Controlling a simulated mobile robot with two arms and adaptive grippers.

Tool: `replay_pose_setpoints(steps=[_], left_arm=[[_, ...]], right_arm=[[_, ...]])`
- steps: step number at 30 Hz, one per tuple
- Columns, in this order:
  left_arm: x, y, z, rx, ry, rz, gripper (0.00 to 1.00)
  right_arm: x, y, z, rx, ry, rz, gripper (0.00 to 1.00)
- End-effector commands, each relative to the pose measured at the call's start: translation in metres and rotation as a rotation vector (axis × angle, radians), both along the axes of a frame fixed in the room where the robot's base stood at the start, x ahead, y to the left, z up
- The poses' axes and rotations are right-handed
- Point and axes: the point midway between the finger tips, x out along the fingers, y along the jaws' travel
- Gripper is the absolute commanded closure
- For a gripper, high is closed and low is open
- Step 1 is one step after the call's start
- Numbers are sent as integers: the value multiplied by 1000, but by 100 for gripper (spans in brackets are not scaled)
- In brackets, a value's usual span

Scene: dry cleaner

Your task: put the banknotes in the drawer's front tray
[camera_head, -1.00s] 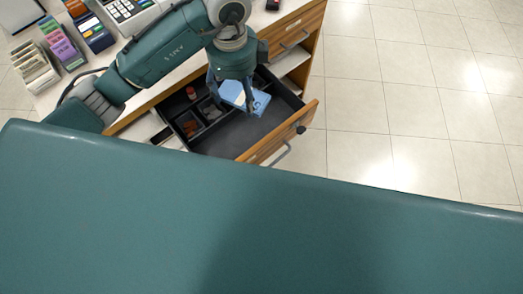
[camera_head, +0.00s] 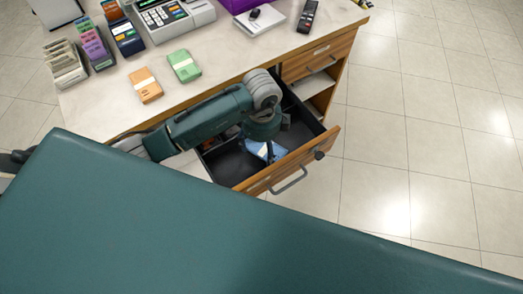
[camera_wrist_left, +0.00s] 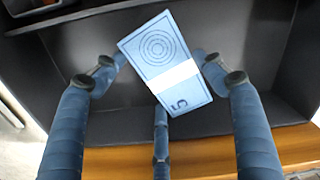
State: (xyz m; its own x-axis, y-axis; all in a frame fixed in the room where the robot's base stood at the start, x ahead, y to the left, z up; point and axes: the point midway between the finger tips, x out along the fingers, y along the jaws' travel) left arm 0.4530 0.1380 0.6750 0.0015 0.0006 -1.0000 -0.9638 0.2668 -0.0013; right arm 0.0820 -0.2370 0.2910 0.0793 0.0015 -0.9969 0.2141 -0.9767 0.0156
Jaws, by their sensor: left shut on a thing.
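A blue banknote bundle with a white band (camera_head: 258,150) is low over or inside the open drawer, by its front panel (camera_head: 290,165). It also shows in the left wrist view (camera_wrist_left: 163,55), tilted between the fingers. My left gripper (camera_head: 268,151) is shut on this bundle. The black front tray (camera_head: 228,168) lies beneath; I cannot tell whether the bundle touches its floor. An orange bundle (camera_head: 146,86) and a green bundle (camera_head: 184,66) lie on the counter. My arm hides much of the drawer's rear. My right gripper is not seen.
The counter (camera_head: 225,62) holds a cash register (camera_head: 170,15), a card terminal (camera_head: 126,37), a purple box (camera_head: 235,5), and a black handheld device (camera_head: 307,15). Card racks (camera_head: 65,65) stand at the left. Tiled floor is clear at the right.

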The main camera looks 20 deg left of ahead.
Motion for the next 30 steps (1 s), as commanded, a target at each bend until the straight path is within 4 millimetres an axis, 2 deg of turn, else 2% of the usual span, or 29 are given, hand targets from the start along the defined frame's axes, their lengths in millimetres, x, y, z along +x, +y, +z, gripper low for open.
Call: replay_pose_setpoints(steps=[3,6,17,18,19,30], left_arm=[[-1,-1,-20,-1,3,0,57],[0,0,-27,-1,1,0,57],[0,0,-31,0,0,0,57],[0,0,-32,0,1,0,28],[0,0,-31,0,0,0,22],[0,0,-28,-1,0,0,22]], right_arm=[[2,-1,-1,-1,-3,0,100],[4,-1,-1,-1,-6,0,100],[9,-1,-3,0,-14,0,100],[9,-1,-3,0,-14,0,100],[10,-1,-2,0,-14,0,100],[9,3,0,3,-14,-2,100]])
